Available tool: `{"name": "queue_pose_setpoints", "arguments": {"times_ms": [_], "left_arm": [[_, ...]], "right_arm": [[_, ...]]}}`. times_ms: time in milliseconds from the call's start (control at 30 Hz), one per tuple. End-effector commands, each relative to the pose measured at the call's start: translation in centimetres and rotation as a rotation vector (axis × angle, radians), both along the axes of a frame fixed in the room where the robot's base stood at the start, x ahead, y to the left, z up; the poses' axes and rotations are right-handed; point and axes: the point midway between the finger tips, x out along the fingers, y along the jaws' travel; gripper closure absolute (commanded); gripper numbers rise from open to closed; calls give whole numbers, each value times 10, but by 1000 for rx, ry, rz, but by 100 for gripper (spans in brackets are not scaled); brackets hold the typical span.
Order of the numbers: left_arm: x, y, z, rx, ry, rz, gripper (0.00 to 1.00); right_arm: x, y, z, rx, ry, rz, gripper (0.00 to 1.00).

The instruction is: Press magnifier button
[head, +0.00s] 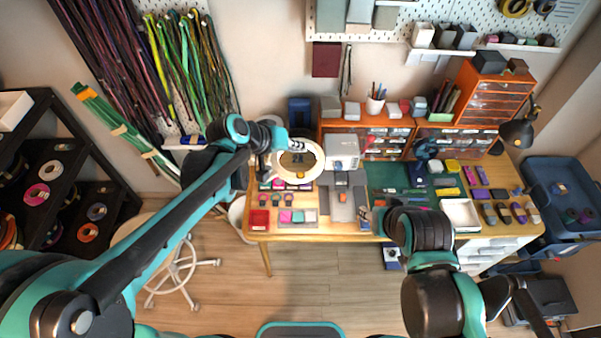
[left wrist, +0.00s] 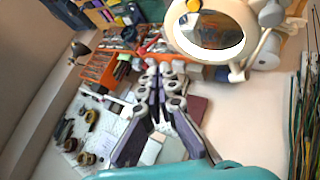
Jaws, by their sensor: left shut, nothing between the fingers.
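The magnifier (head: 299,162) is a round lens in a white, lit ring above the left back of the wooden table. It also shows in the left wrist view (left wrist: 210,30), at the top right of centre.
The wooden table (head: 262,237) carries a red tray (head: 259,219), a white machine (head: 342,150) right of the magnifier and a green mat (head: 385,175). Orange drawers (head: 493,100) stand at the back right. Cords (head: 190,65) hang at the left. A white stool (head: 175,265) stands on the floor.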

Motion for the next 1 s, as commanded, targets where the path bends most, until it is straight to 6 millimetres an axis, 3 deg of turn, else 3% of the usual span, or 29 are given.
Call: {"name": "queue_pose_setpoints", "arguments": {"times_ms": [267,700,1000], "left_arm": [[0,0,-19,1,0,1,100],[0,0,-79,1,0,1,100],[0,0,-88,1,0,1,100]], "right_arm": [[0,0,-15,0,0,0,57],[0,0,-63,0,0,0,57],[0,0,-70,0,0,0,57]]}}
